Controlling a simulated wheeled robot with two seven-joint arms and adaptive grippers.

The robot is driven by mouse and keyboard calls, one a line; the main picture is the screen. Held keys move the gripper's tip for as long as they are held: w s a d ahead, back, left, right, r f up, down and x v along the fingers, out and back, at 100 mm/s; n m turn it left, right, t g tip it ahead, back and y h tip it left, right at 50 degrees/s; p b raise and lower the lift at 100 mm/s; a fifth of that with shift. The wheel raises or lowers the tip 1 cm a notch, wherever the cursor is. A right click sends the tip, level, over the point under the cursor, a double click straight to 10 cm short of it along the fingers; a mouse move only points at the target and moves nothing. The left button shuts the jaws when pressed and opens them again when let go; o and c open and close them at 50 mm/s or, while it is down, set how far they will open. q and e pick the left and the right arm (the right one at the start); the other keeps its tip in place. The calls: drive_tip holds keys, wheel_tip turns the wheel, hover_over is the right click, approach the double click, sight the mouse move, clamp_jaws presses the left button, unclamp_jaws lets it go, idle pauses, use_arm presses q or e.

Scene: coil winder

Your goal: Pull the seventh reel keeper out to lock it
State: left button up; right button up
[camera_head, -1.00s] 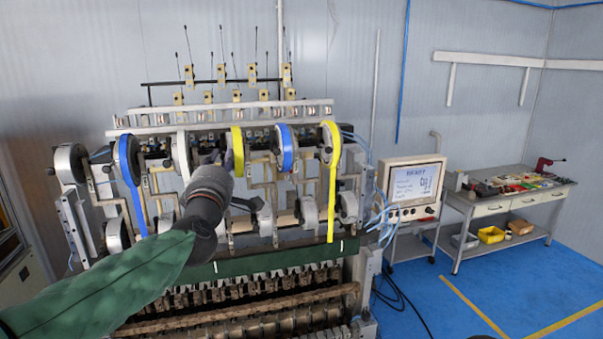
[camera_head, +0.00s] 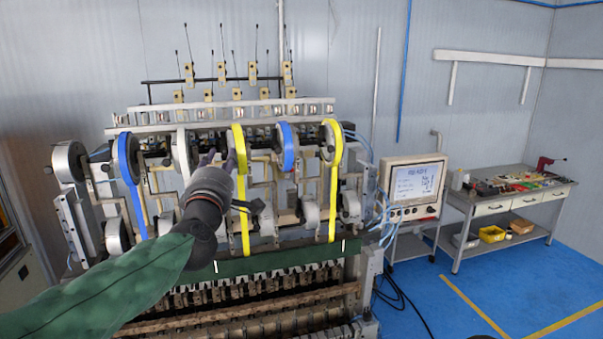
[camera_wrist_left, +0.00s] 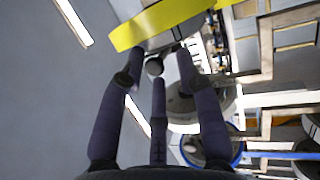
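The coil winder carries a row of reels. A yellow-banded reel (camera_head: 238,148) is beside my left gripper (camera_head: 222,158), its yellow strip hanging down the front. In the left wrist view, the yellow band (camera_wrist_left: 170,22) crosses the top, just beyond my left gripper (camera_wrist_left: 156,70). The gripper's three dark fingers are spread around a small round dark knob (camera_wrist_left: 154,66), probably the reel keeper. No firm grip on it shows, and I cannot tell how far out it stands. In the head view the fingers partly hide the reel's hub.
Neighbouring reels include a white one (camera_head: 182,150), a blue one (camera_head: 285,148) and another yellow one (camera_head: 332,145). A control screen (camera_head: 412,182) stands to the right, before a workbench (camera_head: 500,208) with parts. Blue floor (camera_head: 480,290) is clear at the lower right.

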use_arm(q)
drive_tip(key=shift+r, duration=0.1)
drive_tip(key=shift+s, duration=0.1)
drive_tip(key=shift+s, duration=3.6)
